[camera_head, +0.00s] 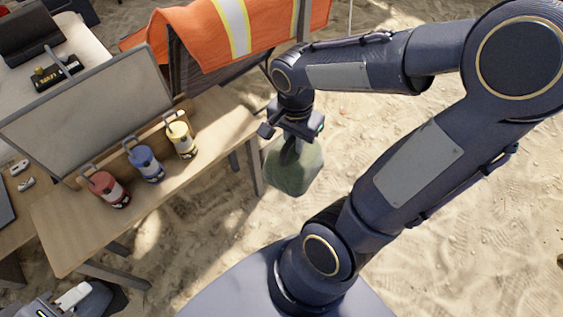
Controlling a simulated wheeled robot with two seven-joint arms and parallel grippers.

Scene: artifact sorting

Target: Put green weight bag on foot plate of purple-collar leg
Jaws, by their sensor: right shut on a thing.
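The green weight bag (292,168) hangs below my right gripper (293,126), which is shut on its top. The bag is held in front of the right end of the wooden bench, with sand behind it. My right arm reaches in from the right, and its links cover part of the ground. I do not see a leg with a purple collar or a foot plate in this view.
A wooden bench (75,233) holds red (108,189), blue (146,163) and yellow (181,139) lantern-like canisters beside a grey panel (90,110). An orange vest (205,35) hangs behind. Open sand (480,230) is at right.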

